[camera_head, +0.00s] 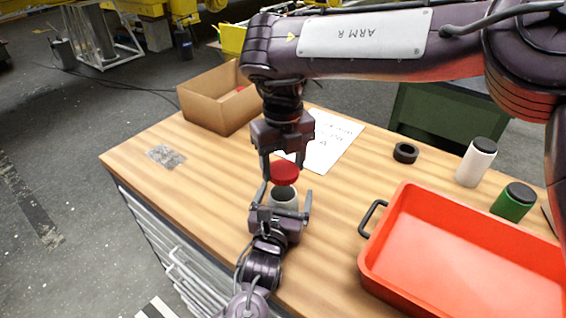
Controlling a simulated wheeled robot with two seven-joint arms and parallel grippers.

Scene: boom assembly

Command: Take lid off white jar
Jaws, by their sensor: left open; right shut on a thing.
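A red tray (375,245) with black handles takes up the bench's right. Behind it stand a white bottle (475,163) and a green bottle (513,203) with black caps. A black ring (405,153), paper sheet (330,143), cardboard box (212,105) and clear packet (165,157) lie farther back and left.

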